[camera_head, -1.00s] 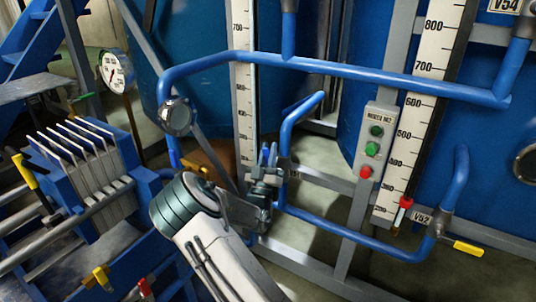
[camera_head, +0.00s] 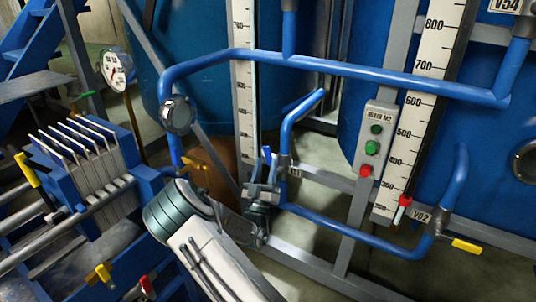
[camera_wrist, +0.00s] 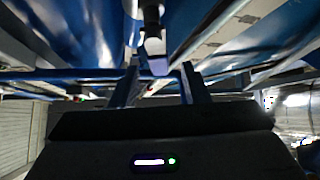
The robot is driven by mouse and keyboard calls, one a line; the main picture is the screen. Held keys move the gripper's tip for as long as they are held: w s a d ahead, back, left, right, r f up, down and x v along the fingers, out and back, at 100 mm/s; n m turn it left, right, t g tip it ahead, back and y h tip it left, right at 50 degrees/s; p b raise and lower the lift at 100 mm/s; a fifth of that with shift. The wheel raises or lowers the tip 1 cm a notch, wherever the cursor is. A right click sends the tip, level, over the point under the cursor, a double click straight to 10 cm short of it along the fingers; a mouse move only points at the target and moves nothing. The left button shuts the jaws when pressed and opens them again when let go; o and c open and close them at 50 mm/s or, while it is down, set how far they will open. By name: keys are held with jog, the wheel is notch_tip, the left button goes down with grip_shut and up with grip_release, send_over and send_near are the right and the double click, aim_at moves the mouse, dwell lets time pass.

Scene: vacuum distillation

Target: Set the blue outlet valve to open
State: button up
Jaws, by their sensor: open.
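The blue valve handle (camera_head: 267,154) stands up by the tag on the blue outlet pipe, just left of the pipe's vertical run. My gripper (camera_head: 262,188) is right below it, with its jaws partly hidden by the wrist. In the wrist view, the two fingers of my gripper (camera_wrist: 160,72) are spread apart. The bluish tip of the valve handle (camera_wrist: 157,66) appears between them near the fingertips, below a dark stem. Contact cannot be made out.
Blue pipes (camera_head: 350,70) run above and right of my gripper. A button box (camera_head: 373,145) and a ruled scale (camera_head: 410,120) stand to the right. A yellow-handled valve (camera_head: 466,246) is lower right. A filter press (camera_head: 85,170) and a gauge (camera_head: 114,69) are left.

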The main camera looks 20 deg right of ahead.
jog(key=shift+v, duration=1.05)
jog(key=shift+w+r, duration=0.1)
jog(key=shift+r, duration=0.05)
jog(key=c, duration=0.9)
jog(key=r+n+p, duration=0.1)
jog(key=a+r+n+g+p, duration=0.1)
jog(key=shift+a+n+g+y+p, duration=0.1)
jog(key=shift+n+g+y+p, duration=0.2)
jog(key=shift+p, duration=0.1)
grip_shut()
jog(key=s+a+r+n+g+y+p, duration=0.1)
jog(key=a+n+g+y+p, duration=0.2)
jog(key=n, duration=0.4)
jog(key=s+a+n+g+y+p, duration=0.1)
jog(key=s+a+n+g+p, duration=0.15)
jog(key=a+n+p, duration=0.35)
jog(key=w+d+n+g+b, duration=0.1)
jog(key=w+d+b, duration=0.2)
jog(key=w+d, duration=0.4)
jog(key=shift+d+r+b, duration=0.3)
jog(key=shift+d, duration=0.9)
